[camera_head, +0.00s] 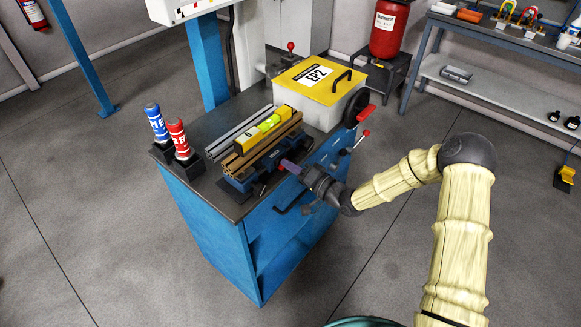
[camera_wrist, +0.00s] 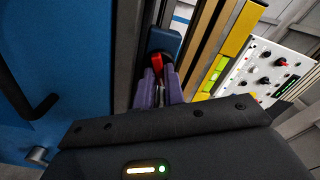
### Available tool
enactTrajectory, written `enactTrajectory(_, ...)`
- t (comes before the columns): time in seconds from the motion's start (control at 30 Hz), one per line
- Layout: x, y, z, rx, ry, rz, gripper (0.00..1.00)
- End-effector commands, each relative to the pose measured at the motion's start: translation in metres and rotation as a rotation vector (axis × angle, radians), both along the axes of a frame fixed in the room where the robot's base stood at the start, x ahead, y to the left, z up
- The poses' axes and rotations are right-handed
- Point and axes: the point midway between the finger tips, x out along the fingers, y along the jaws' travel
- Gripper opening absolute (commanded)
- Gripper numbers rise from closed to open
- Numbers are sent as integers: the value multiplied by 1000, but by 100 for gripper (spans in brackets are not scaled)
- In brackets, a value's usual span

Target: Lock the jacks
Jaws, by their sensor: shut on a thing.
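My gripper (camera_head: 289,166) reaches in from the right to the near side of the rail assembly on the blue bench. In the wrist view its two purple-grey fingers (camera_wrist: 160,82) are shut on a red lever (camera_wrist: 156,62). The lever sits on a dark blue block (camera_wrist: 165,41) beside the rails. I take this block for a jack, but no label on it shows. In the head view brown rails (camera_head: 262,155) rest on dark blue supports (camera_head: 243,183), with a yellow level (camera_head: 263,130) on top. The lever is hidden there by my gripper.
Blue and red bottles (camera_head: 157,123) (camera_head: 179,139) stand at the bench's left corner. A yellow-lidded box (camera_head: 318,82) stands behind the rails. A black handwheel (camera_head: 357,108) and another red-tipped lever (camera_head: 362,140) stick out at the right. The floor in front is clear.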

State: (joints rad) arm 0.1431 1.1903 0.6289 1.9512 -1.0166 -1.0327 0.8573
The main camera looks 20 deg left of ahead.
Motion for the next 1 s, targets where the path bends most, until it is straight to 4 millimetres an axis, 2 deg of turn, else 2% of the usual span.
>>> enactTrajectory(0.2,1,-1,-2,77,189,-3,0)
enactTrajectory(0.5,0,-1,-3,156,380,-2,0)
enactTrajectory(1.0,0,-1,-3,187,462,-2,0)
